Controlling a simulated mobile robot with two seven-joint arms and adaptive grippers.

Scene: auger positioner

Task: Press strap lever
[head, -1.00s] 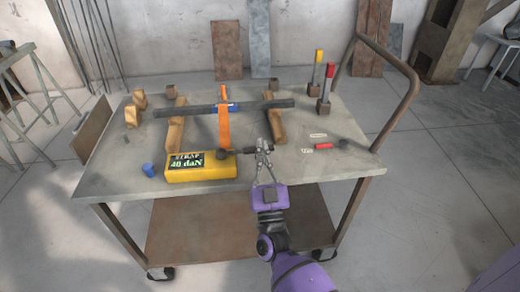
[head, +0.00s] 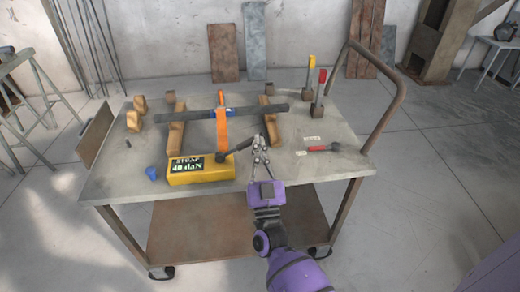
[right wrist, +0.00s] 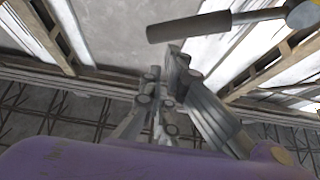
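The yellow strap box (head: 200,169) stands at the table's front, its dark display reading STRAP 40 daN. A dark lever (head: 238,147) sticks out from a round black pivot on the box's right end and tilts up to the right. In the right wrist view the lever's dark grip (right wrist: 190,25) lies across the top, beyond my fingertips. My right gripper (head: 259,141) is just right of the lever's free end, fingers together and nothing seen between them; it also shows in the right wrist view (right wrist: 166,65). Contact with the lever cannot be told. My left gripper is out of view.
An orange strap (head: 221,125) passes over a dark bar (head: 180,115) resting on wooden blocks. A red-handled tool (head: 319,148) lies to the right. Yellow-topped and red-topped upright levers (head: 317,95) stand at the back right. A blue piece (head: 152,173) lies left of the box.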

